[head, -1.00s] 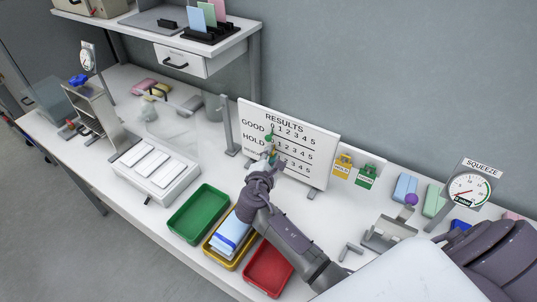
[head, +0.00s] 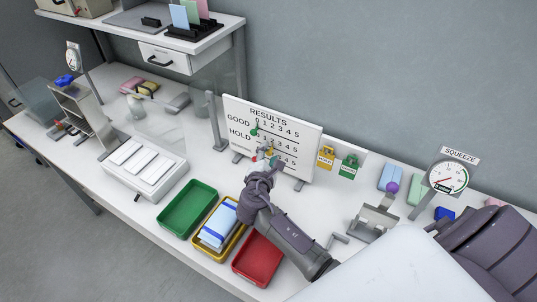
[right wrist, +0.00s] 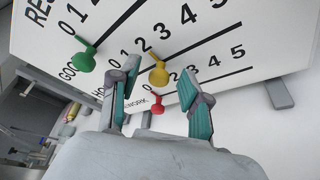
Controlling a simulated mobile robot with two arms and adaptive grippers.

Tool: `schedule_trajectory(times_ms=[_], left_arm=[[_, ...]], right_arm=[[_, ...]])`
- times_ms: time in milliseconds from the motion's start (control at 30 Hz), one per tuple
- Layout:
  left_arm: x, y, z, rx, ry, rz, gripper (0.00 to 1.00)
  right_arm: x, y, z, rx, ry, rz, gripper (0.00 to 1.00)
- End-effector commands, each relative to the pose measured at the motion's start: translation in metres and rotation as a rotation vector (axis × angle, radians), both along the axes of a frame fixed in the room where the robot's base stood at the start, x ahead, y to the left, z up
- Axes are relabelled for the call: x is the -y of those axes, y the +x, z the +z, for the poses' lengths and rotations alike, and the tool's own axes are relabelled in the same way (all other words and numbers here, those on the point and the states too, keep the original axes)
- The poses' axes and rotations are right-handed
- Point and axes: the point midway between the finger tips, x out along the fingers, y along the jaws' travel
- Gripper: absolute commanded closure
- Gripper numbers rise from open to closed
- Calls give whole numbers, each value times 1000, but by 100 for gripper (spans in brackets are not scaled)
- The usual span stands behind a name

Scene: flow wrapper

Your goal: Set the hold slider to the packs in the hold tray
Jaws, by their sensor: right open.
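The results board (head: 290,125) stands on the bench against the back wall, with GOOD, HOLD and a lower row of numbers. The yellow hold slider knob (right wrist: 158,75) is on the middle row, near the 2; its exact mark is hard to read at this tilt. My right gripper (right wrist: 160,80) is open, its fingers on either side of the yellow knob, with visible gaps. It also shows at the board in the head view (head: 264,158). The yellow hold tray (head: 240,233) holds light-blue packs (head: 218,225) with a darker blue band; overlap hides their count. My left gripper is not in view.
The green knob (right wrist: 85,56) is on the row above and the red knob (right wrist: 157,104) on the row below, close to the fingers. A green tray (head: 187,209) and a red tray (head: 258,258) flank the hold tray. Tagged holders (head: 337,162) stand right of the board.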

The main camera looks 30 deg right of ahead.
Motion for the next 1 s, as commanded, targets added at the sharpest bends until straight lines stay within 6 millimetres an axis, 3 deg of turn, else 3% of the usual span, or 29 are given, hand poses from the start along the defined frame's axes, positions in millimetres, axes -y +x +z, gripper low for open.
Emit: schedule_trajectory(times_ms=[600, 1000], left_arm=[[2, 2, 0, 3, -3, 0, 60], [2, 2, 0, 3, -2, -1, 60]], right_arm=[[-69, -80, 24, 0, 4, 1, 53], [-75, -88, 27, 1, 1, 0, 53]])
